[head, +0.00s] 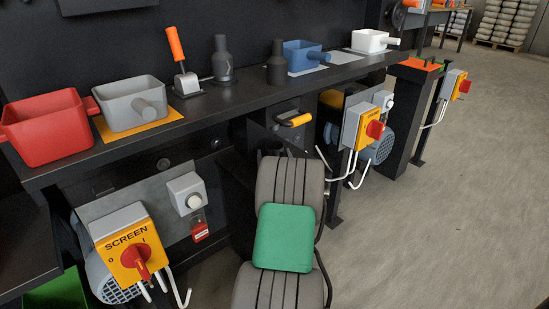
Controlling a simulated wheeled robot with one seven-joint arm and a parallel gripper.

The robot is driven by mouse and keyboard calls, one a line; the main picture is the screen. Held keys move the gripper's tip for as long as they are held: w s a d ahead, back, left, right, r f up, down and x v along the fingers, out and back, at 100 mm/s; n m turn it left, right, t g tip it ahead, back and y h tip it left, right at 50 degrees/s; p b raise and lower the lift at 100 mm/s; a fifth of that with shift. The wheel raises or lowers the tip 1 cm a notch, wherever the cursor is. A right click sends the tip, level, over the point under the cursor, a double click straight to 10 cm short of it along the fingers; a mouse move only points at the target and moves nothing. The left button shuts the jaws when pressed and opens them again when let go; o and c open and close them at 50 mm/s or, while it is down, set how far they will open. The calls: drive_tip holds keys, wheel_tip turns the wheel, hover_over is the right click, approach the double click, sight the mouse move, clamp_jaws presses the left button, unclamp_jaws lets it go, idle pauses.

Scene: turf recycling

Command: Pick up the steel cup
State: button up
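No plainly metal cup shows in the head view. A grey square cup (127,97) with a round stub handle (150,107) best fits the steel cup, but I cannot tell its material. It stands upright on a yellow-orange mat (169,116) at the left of the black bench shelf. A red square cup (45,132) is just left of it. A blue cup (305,55) and a white cup (369,40) stand farther right along the shelf. My gripper is not in view.
An orange-handled lever (180,60) and two dark bottle-like shapes (222,60) (277,66) stand right of the grey cup. Open floor (440,210) lies right.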

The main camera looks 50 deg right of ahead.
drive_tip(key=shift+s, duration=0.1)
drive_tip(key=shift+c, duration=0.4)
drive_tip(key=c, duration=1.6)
